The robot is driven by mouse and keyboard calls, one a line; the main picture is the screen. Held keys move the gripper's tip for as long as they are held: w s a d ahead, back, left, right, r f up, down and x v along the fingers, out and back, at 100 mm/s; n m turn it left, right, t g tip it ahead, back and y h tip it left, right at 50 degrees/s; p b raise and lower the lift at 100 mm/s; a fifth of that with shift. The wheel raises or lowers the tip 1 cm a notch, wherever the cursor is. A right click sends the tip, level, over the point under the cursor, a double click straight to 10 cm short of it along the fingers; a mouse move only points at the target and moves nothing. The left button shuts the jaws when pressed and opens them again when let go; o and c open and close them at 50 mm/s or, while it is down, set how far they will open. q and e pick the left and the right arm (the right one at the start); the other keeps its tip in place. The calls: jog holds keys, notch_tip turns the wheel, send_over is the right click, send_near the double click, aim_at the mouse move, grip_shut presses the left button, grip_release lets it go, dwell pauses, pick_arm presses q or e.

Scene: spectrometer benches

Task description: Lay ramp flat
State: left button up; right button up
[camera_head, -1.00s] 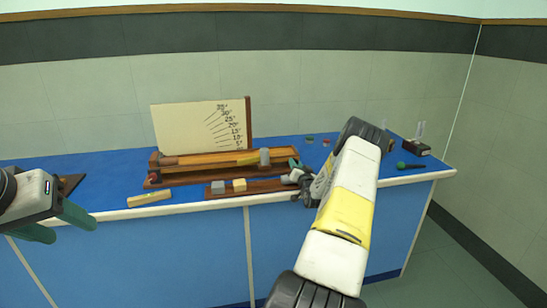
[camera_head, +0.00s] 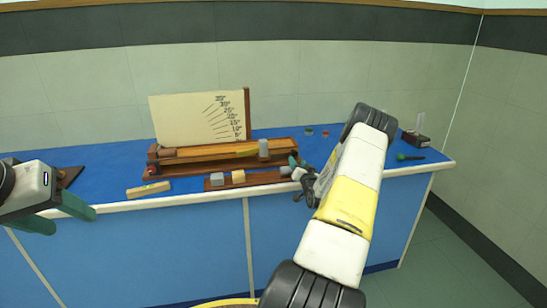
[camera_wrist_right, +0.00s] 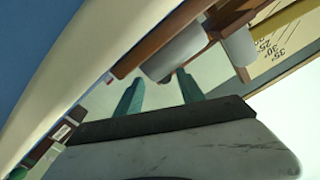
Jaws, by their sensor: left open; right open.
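The wooden ramp (camera_head: 215,152) lies along its dark wood base on the blue bench, in front of the angle board (camera_head: 198,118). It looks close to flat; any small tilt is hard to judge. A grey cylinder (camera_head: 263,147) stands at its right part. My right gripper (camera_head: 296,165) is open at the right end of the ramp, partly hidden by my own arm. In the right wrist view its green fingers (camera_wrist_right: 158,84) are apart, with grey pieces and brown wood just beyond. My left gripper (camera_head: 68,215) is open and empty at the bench's left front edge.
A brown strip (camera_head: 262,180) with a grey block (camera_head: 217,179) and a yellowish block (camera_head: 238,176) lies in front of the base. A pale wooden bar (camera_head: 148,189) lies to the left. A dark box (camera_head: 416,139) and a green-handled tool (camera_head: 409,157) are at the right.

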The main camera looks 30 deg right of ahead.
jog(key=shift+v, duration=1.75)
jog(key=shift+s, duration=0.1)
